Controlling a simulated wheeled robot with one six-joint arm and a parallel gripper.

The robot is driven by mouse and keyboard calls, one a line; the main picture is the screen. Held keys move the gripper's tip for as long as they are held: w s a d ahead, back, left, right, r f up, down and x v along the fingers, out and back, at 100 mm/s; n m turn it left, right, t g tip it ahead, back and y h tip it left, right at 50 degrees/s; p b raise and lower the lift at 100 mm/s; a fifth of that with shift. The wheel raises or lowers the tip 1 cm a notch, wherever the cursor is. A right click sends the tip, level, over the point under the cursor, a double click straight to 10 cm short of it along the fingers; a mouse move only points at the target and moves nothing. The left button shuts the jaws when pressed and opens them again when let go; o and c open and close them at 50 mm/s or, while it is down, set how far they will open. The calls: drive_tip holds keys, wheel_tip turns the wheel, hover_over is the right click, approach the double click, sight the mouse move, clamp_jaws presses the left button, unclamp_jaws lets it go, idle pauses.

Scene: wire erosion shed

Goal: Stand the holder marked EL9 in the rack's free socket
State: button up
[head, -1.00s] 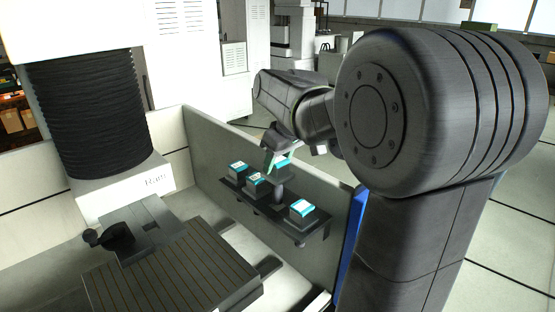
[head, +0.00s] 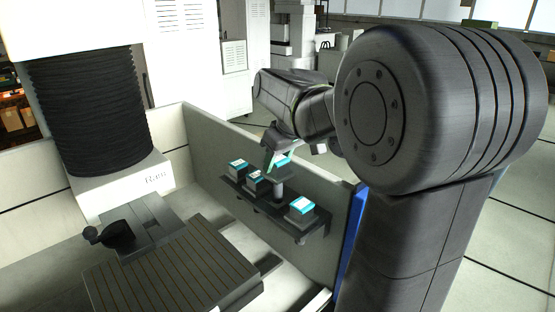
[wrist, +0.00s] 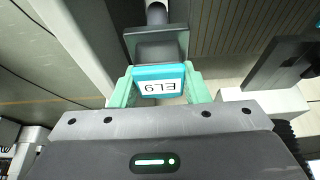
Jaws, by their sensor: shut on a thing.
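The holder marked EL9 (wrist: 160,86) is a dark block with a teal top and a white label, which reads upside down in the wrist view. My gripper (wrist: 160,92) is shut on it, one green finger at each side. In the head view the held holder (head: 279,174) is upright, its stem pointing down over the rack (head: 315,233), between the second and third standing holders. Whether the stem is in a socket or just above it cannot be told. The rack's free socket is not clearly visible.
Other teal-topped holders stand in the rack: two to the left (head: 238,167) (head: 254,179) and one to the right (head: 301,207). A grey panel (head: 215,150) rises behind the rack. The slotted machine table (head: 170,270) and the machine head (head: 125,190) are at left.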

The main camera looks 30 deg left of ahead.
sight(278, 177)
drive_tip(key=shift+f, duration=0.2)
idle(0.4)
drive_tip(key=shift+f+b, duration=0.6)
drive_tip(key=shift+f, duration=0.35)
drive_tip(key=shift+f+b, duration=1)
drive_tip(key=shift+f, duration=0.4)
drive_tip(key=shift+f+b, duration=1)
drive_tip(key=shift+f, duration=0.45)
